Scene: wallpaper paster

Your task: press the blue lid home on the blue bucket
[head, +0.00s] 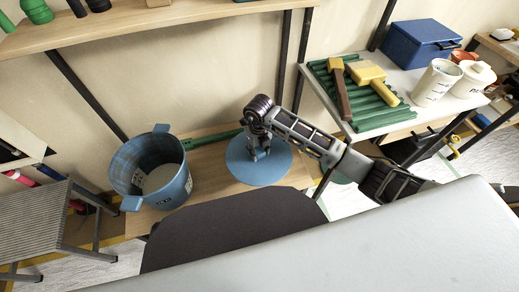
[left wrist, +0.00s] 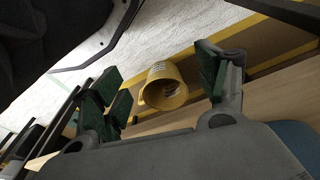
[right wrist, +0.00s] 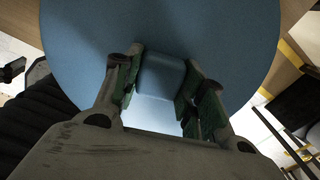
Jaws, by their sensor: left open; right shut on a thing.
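The blue bucket (head: 185,190) stands upright and open on the wooden bench, left of centre in the head view. Something pale lies inside it. The round blue lid (head: 245,175) is to its right, apart from it. My right gripper (head: 260,152) is above the lid, shut on its square knob, which the right wrist view shows between the green finger pads (right wrist: 160,90). I cannot tell whether the lid rests on the bench or hangs just above it. My left gripper (left wrist: 160,88) is open and empty in the left wrist view; the head view does not show it.
A grey step stool (head: 35,215) stands at the left. A wooden shelf (head: 150,28) runs above the bench. A white table (head: 375,125) at the right holds a blue box (head: 418,45), brushes and tubs. A yellow cylindrical thing (left wrist: 165,88) shows beyond my left fingers.

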